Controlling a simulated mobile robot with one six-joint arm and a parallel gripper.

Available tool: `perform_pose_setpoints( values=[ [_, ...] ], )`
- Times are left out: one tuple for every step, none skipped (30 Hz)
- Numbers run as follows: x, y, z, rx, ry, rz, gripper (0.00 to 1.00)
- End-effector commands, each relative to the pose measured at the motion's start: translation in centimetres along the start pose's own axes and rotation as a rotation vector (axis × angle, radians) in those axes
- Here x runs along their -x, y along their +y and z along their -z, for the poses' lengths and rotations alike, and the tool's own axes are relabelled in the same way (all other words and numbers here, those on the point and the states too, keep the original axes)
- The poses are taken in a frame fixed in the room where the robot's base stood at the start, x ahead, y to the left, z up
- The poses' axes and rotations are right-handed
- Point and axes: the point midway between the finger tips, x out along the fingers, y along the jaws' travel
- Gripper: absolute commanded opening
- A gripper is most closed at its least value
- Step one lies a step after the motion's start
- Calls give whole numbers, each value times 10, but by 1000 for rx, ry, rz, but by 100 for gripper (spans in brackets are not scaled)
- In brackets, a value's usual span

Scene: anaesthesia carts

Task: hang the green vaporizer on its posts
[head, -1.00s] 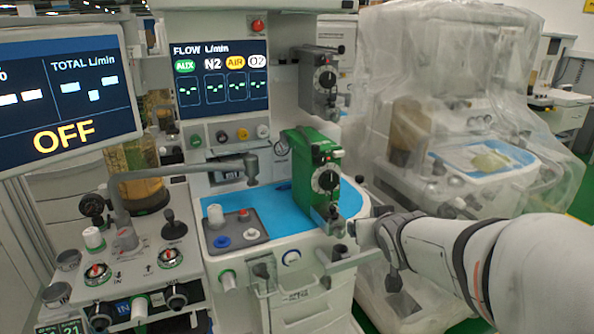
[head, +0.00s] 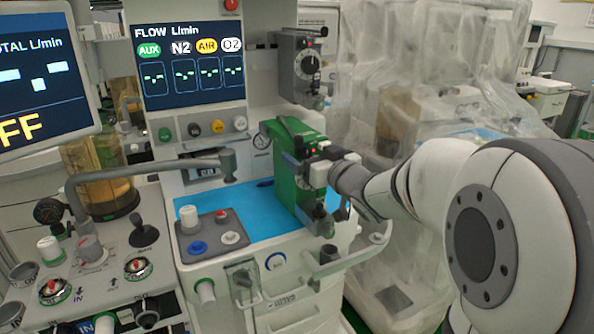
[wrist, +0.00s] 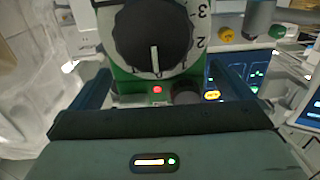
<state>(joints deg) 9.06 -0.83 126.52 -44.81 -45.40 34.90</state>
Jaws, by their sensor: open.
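The green vaporizer (head: 285,170) stands upright on the blue work surface (head: 240,205) of the anaesthesia cart. My gripper (head: 312,165) is at its front face, from the right, and covers much of its dial. In the wrist view, the vaporizer's black dial (wrist: 152,38) and green body (wrist: 128,86) lie between my two dark, spread fingers. My gripper (wrist: 162,85) is open there; I cannot tell whether a finger touches the vaporizer. The posts cannot be made out.
A grey vaporizer (head: 300,68) hangs on the cart's back, above the green one. A grey jointed arm (head: 140,168) reaches over the left of the work surface. A plastic-draped machine (head: 420,90) stands at right. A monitor (head: 45,75) is at left.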

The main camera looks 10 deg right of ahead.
Motion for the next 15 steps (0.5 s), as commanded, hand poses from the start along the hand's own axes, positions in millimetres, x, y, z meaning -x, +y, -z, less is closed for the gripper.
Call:
perform_pose_setpoints(
  values=[
    [-8,-1,-2,-1,0,2,100],
    [-12,0,-2,-2,-1,0,100],
    [-16,0,-1,-1,0,-1,100],
    [-19,0,-1,-1,0,-1,100],
    [-21,0,-1,-1,-1,-1,100],
    [-22,1,-1,0,-1,-2,100],
    [-23,1,-1,0,-1,-2,100],
    [-24,1,0,0,0,-3,100],
    [-24,1,0,0,0,-3,100],
    [-23,1,0,0,0,-3,100],
    [-23,1,0,0,0,-3,100],
    [-23,1,0,0,0,-4,100],
    [-23,2,0,0,-1,-4,100],
    [-23,2,0,0,-1,-4,98],
    [-23,2,0,0,-1,-4,94]
  ],
)
